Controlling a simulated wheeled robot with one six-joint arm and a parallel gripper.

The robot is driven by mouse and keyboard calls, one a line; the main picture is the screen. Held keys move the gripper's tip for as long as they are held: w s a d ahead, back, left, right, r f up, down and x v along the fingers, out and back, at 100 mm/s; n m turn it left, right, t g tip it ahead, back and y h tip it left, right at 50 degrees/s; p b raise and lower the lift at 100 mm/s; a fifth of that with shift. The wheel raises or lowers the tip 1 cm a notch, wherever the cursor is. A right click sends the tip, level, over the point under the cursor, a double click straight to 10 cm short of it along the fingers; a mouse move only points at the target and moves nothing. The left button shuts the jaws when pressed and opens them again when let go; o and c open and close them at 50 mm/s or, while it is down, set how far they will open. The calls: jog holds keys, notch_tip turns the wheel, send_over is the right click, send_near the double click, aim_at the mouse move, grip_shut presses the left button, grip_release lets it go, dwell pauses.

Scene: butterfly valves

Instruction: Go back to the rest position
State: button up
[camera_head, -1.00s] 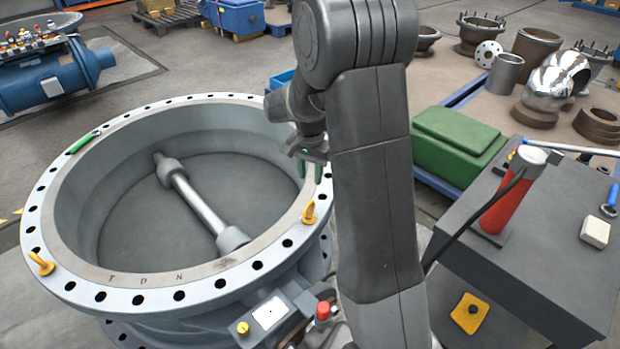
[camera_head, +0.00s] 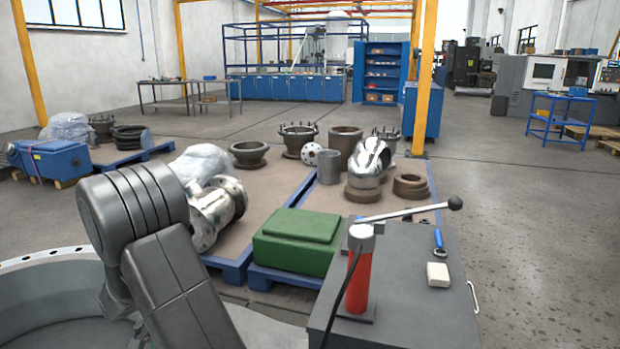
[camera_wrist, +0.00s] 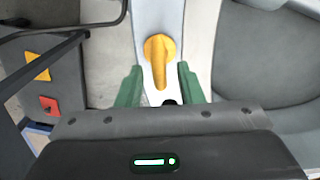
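My gripper (camera_wrist: 160,78) shows in the wrist view with its two green fingers spread wide and nothing held between them. A yellow lifting eye (camera_wrist: 158,58) on the pale valve flange (camera_wrist: 172,15) appears between the fingers, with a visible gap on each side; its distance below them is hard to tell. In the head view, my grey arm rises at the lower left and my gripper is hidden or out of frame. The large butterfly valve's ring (camera_head: 40,258) is cut off at the lower left.
A green case (camera_head: 295,245) and pallets with metal fittings lie beyond. Open floor (camera_head: 540,240) lies right.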

jog(key=shift+f, duration=1.5)
jog(key=shift+r, duration=0.1)
